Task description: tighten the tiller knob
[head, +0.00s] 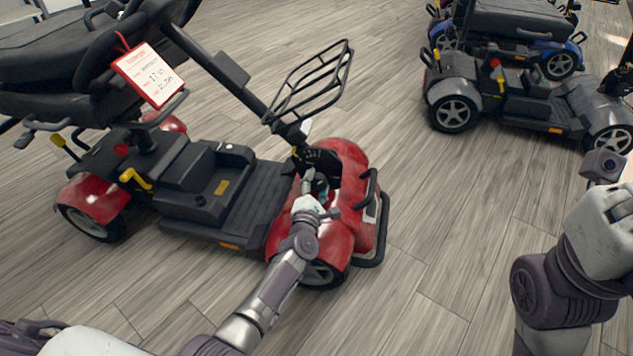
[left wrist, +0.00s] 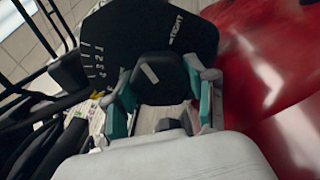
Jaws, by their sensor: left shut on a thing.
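The tiller knob (left wrist: 158,80) is black with a pale mark on its face. In the left wrist view it sits between the fingers of my left gripper (left wrist: 160,100), which is shut on it. Behind it is a black plate (left wrist: 112,38) with numbers on its left and the word TIGHT at its upper right. In the head view my left gripper (head: 315,185) reaches to the tiller base of the red scooter (head: 345,205), and the knob is mostly hidden there. My right arm shows at the right edge, its fingers out of view.
The tiller (head: 225,78) leans up to the left with a wire basket (head: 312,82). A red-edged price tag (head: 150,75) hangs by the black seat (head: 60,55). A grey scooter (head: 520,95) and a blue one (head: 560,62) stand at upper right. Floor between is clear.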

